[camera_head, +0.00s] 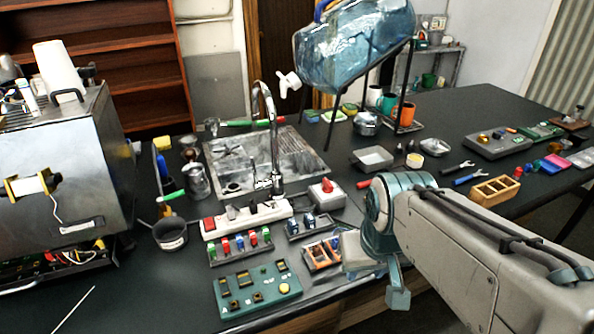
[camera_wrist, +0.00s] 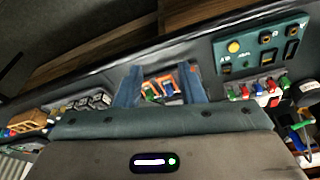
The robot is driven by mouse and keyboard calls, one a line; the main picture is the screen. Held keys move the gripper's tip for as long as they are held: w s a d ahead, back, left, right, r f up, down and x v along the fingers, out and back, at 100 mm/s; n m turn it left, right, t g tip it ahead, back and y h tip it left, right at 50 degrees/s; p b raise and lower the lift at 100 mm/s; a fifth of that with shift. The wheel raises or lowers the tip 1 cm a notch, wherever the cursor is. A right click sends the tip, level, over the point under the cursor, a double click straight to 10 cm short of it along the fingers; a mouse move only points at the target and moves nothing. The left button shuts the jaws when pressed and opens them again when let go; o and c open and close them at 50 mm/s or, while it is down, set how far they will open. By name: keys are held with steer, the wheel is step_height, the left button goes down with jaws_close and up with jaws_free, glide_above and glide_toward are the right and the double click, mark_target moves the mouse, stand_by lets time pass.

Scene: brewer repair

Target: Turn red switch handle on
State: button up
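A red switch handle (camera_head: 325,186) sits on top of a small light grey box on the dark table, just right of a power strip. I cannot make out this handle in the wrist view. My gripper shows in the wrist view (camera_wrist: 161,84), with its two blue fingers apart and nothing held between them. Beyond the fingers lies a small tray with orange and green parts. In the head view my wrist is at the table's near edge, right of and nearer than the switch box; the fingertips are not clear there.
The power strip (camera_head: 247,218) has a red rocker at its left end. Nearby are a row of coloured switches (camera_head: 240,245), a green control board (camera_head: 257,289), and a tray of orange parts (camera_head: 322,254). A sink with a tall faucet (camera_head: 271,130) stands behind.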

steer(key=w+r+n+p, duration=0.1)
steer(key=w+r, duration=0.5)
steer(key=w, duration=0.4)
steer(key=n+g+p, duration=0.2)
steer(key=g+p, duration=0.1)
steer(key=p, duration=0.1)
glide_above(328, 182)
step_height(328, 182, down, 14)
steer(key=shift+r+p, duration=0.15)
steer(key=shift+p, duration=0.8)
jaws_close()
